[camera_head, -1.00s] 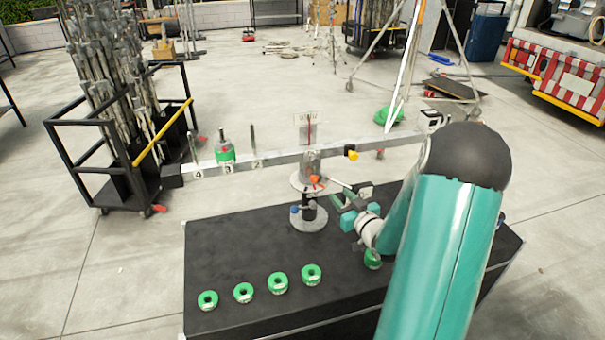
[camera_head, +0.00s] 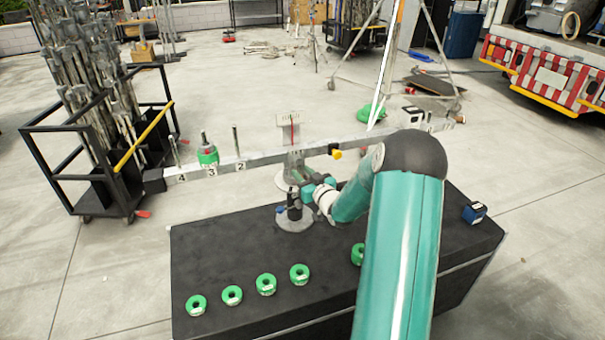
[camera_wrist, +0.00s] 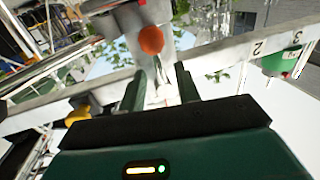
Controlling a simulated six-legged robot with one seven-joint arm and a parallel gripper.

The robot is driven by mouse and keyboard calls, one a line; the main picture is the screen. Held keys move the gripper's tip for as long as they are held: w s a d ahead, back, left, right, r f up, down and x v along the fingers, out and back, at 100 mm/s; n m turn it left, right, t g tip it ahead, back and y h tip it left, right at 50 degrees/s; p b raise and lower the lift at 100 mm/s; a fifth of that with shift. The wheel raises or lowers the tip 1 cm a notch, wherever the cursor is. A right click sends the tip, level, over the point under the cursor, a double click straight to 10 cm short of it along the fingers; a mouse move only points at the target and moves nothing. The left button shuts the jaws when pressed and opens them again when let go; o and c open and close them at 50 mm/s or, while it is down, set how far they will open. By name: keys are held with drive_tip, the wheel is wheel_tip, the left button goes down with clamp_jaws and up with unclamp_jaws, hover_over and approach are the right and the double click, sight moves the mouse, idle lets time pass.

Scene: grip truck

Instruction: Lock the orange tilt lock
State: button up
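The orange tilt lock (camera_wrist: 151,40) shows in the wrist view as a round orange knob on the grey hub of the balance stand. It lies just beyond my fingertips, slightly left of the middle of the gap. My gripper (camera_wrist: 160,84) is open, with two green fingers apart and nothing clearly held between them. In the head view my gripper (camera_head: 308,192) is at the stand's post, below the beam, and hides the orange lock. The balance beam (camera_head: 265,157) crosses the stand with a slight tilt, its left end lower. Contact with the knob cannot be told.
The stand's round base (camera_head: 296,224) rests on the black table (camera_head: 230,250). Several green ring weights (camera_head: 266,284) lie along the table's front. A green weight (camera_head: 207,155) sits on the beam at 3. A yellow knob (camera_head: 335,153) is on the beam. A blue box (camera_head: 474,212) lies at right.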

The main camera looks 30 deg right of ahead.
drive_tip(key=shift+w, duration=0.35)
clamp_jaws()
